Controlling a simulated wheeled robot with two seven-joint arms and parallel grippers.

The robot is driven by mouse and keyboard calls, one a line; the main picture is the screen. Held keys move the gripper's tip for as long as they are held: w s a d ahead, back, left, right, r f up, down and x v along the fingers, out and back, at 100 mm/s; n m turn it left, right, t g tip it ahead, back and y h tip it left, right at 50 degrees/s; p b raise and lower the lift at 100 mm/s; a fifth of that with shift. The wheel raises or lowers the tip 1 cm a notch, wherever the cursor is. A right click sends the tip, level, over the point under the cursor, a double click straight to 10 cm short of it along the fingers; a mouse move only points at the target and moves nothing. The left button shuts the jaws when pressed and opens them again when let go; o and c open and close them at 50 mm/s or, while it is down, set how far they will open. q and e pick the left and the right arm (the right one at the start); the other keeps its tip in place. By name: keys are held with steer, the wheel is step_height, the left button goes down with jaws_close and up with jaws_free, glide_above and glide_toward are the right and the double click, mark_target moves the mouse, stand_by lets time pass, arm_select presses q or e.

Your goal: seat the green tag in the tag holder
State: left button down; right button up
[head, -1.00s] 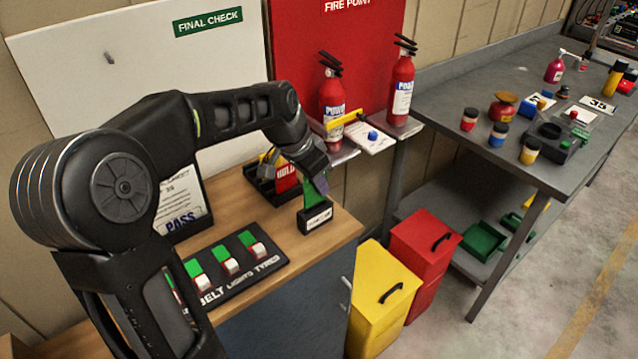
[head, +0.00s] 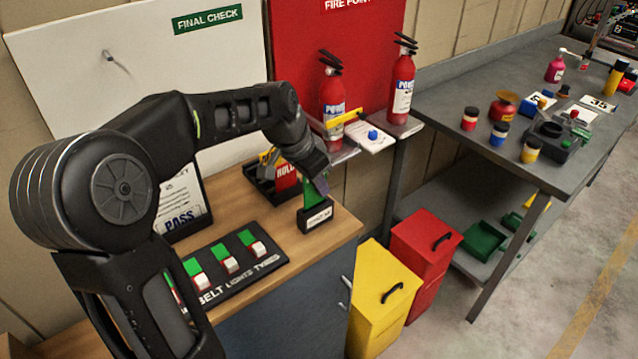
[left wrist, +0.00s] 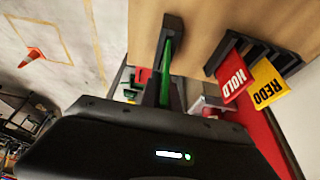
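The green tag (head: 310,194) stands upright at the small black tag holder (head: 317,220), its lower edge at the holder's top. My left gripper (head: 320,184) is above the holder with its fingertips at the tag's upper part. In the left wrist view the tag (left wrist: 167,72) shows nearly edge-on as a thin green strip between the dark fingers, its far end at the holder (left wrist: 172,30). The fingers look closed on it. How deep it sits in the slot is hidden. My right gripper is not in view.
A black rack with a red HOLD tag (left wrist: 235,80) and yellow REDO tag (left wrist: 268,85) stands behind the holder. A switch panel (head: 235,272) lies in front, left of it. A PASS sheet (head: 180,205) leans behind. Yellow (head: 378,305) and red (head: 428,262) bins stand beyond the table's right edge.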

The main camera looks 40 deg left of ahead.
arm_select(q)
steer(key=shift+f+b, duration=0.95)
steer(key=shift+f, duration=0.3)
steer(key=c, duration=1.5)
jaws_free()
steer(key=shift+c, duration=0.2)
steer(key=v, duration=0.7)
steer(key=shift+s+r+b, duration=0.15)
steer(key=shift+r+b, duration=0.25)
